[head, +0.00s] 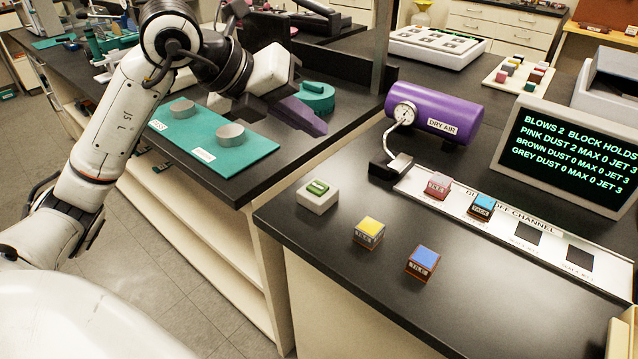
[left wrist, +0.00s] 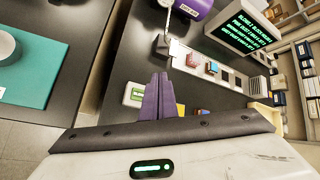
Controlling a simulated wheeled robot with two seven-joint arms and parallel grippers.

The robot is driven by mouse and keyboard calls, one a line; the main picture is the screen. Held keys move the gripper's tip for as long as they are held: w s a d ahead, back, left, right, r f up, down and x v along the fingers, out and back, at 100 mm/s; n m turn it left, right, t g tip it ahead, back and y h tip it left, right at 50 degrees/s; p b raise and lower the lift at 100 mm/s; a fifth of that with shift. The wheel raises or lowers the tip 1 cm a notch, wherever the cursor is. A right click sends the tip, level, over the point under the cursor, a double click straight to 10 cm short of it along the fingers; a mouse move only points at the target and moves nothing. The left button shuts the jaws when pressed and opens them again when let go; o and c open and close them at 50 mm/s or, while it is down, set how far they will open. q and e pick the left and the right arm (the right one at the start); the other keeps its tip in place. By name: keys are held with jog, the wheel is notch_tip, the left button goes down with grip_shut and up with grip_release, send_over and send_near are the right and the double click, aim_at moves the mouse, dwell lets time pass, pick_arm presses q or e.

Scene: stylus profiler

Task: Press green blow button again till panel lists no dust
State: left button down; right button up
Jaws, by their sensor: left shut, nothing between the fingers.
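The green blow button (head: 317,188) sits on a small white box at the near-left part of the right bench. In the left wrist view the button box (left wrist: 133,95) is partly hidden behind my fingers. My left gripper (head: 314,125) is shut and empty, its purple fingers in the air up and left of the button, apart from it. Its fingers also show in the left wrist view (left wrist: 158,97). The panel (head: 570,150) reads blows 2, pink dust 2, brown dust 0, grey dust 0; its right edge is cut off. My right gripper is not in view.
The purple dry air tank (head: 440,112) has a gauge and a nozzle (head: 391,167) by the channel plate (head: 580,282). A pink block (head: 437,186) and a blue-topped block (head: 483,207) stand on the plate. Yellow-topped (head: 369,232) and blue-topped brown (head: 422,262) blocks stand in front.

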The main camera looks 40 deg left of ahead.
pick_arm(q)
jog(key=shift+f, duration=0.1)
jog(key=b, duration=0.7)
send_over(311, 189)
notch_tip(311, 189, down, 8)
jog(key=shift+f, duration=0.35)
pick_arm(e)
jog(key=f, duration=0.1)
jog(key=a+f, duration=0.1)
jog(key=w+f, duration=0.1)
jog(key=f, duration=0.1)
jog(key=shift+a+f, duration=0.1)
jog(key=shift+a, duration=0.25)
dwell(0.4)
pick_arm(q)
jog(key=shift+f+b, duration=0.1)
jog(key=shift+b, duration=0.2)
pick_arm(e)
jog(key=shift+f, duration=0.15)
pick_arm(q)
jog(key=shift+f+b, duration=0.35)
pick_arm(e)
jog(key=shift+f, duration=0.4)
